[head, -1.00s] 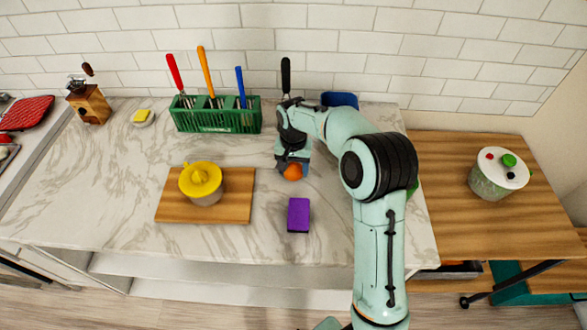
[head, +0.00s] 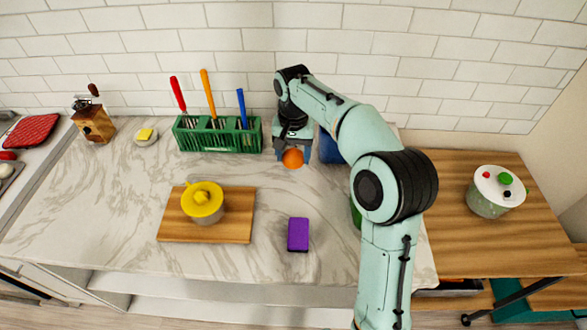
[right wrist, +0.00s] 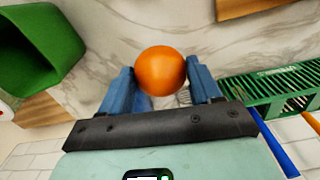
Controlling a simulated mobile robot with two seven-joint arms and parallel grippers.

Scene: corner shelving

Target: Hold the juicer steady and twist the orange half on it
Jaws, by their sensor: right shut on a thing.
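The juicer (head: 206,206) has a yellow top and a grey-beige bowl. It stands on a wooden board (head: 240,228) at the left of the counter. My right gripper (right wrist: 160,85) is shut on the orange (right wrist: 161,70), with a blue finger on each side of it. In the head view the orange (head: 293,158) hangs below the right gripper, to the right of and behind the juicer, apart from it. Whether the orange is a half cannot be told, since only its round side shows. My left gripper is in neither view.
A green rack (head: 220,137) with colored-handled utensils stands at the back, left of my right gripper. A purple sponge (head: 298,234) lies right of the board. A blue container (head: 330,147) is behind my right arm. The counter between board and rack is clear.

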